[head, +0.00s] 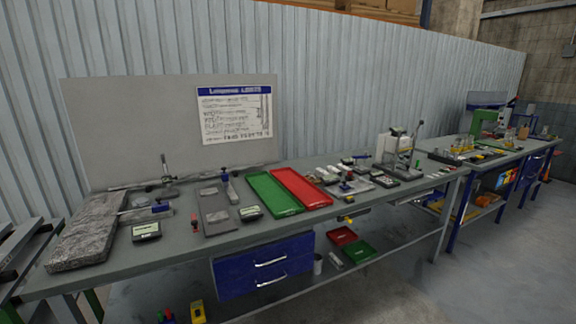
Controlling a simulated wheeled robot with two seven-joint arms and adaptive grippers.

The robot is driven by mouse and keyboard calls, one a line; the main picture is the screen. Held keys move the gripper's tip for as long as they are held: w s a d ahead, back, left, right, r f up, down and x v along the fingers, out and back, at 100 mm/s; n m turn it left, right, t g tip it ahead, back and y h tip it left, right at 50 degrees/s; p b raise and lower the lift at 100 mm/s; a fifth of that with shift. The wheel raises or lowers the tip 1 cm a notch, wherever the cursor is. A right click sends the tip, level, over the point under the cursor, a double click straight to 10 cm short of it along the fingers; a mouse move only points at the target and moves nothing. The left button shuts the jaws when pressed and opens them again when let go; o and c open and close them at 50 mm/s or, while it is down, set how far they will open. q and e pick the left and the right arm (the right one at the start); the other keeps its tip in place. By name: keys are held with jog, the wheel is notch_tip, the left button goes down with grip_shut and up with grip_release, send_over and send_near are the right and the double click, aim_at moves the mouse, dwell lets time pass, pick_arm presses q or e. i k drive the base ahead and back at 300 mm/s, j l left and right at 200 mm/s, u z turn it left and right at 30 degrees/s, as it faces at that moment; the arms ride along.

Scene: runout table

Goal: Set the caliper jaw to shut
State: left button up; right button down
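I cannot single out the caliper with certainty, and its jaw cannot be made out at this size. A thin silver tool with a blue part (150,210) lies near the dark stone slab (88,232) on the left of the grey bench and may be it. Another tool with a blue part (228,187) stands by the grey plate (214,212). A long metal bar with an upright post (165,172) lies along the back of the bench. Neither of my grippers shows in the head view.
A green tray (273,195) and a red tray (302,188) lie mid-bench. Small dark boxes (146,231) sit near the front edge. Crowded tools and a stand (403,160) are farther right. Blue drawers (264,268) hang below. The floor at right is open.

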aim_at(344, 185)
jog(key=i+l+u, duration=0.15)
jog(key=l+u, duration=0.2)
jog(key=i+l+u, duration=0.15)
jog(key=l+u, duration=0.85)
jog(key=l, duration=0.15)
jog(key=z, duration=1.45)
jog(key=i+j, duration=0.05)
